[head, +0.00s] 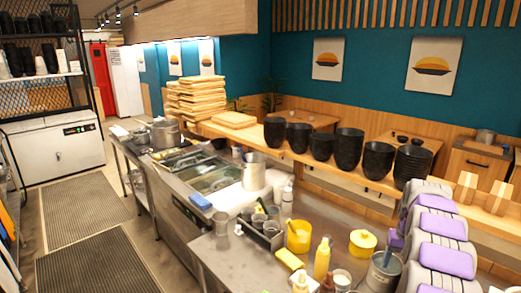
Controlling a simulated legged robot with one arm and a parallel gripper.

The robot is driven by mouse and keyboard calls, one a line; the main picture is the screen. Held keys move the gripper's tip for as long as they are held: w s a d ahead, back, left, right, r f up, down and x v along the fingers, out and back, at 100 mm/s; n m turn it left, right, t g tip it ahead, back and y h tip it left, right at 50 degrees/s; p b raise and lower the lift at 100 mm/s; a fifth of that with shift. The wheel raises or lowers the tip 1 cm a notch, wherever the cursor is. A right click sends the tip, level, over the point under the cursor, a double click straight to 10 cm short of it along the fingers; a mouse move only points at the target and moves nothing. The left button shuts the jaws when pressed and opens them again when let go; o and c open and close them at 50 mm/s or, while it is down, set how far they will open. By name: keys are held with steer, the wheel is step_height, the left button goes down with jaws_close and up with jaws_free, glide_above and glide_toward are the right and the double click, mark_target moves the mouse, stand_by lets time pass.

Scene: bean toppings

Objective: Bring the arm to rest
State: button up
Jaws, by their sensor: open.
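The steel counter (225,250) runs across the lower middle of the head view, with a prep station of sunken metal pans (215,177) farther back.
Black bowls (349,147) stand in a row on the wooden ledge (262,137). Floor mats (90,265) lie in the open aisle at left.

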steer(key=s+a+r+n+b, duration=0.1)
steer(key=s+a+r, duration=0.2)
steer(key=s+a, duration=0.35)
steer(key=s+a+r+n+g, duration=0.1)
steer(key=s+a+r, duration=0.25)
steer(key=a, duration=0.55)
steer(key=s+a+r+n+b, duration=0.1)
steer(key=s+a+r, duration=0.2)
steer(key=s+a, duration=0.35)
steer(key=s+a+f, duration=0.1)
steer(key=s+a, duration=0.2)
steer(key=s, duration=0.5)
steer(key=s+a+f+n+b, duration=0.1)
steer(key=s+a, duration=0.3)
steer(key=s, duration=0.5)
steer(key=s+a+f, duration=0.3)
steer(key=s+a, duration=0.1)
steer(key=s, duration=0.4)
steer(key=shift+s+f+n+g+b, duration=0.15)
steer(key=shift+s+n+g+b, duration=0.15)
steer(key=shift+n+g, duration=0.1)
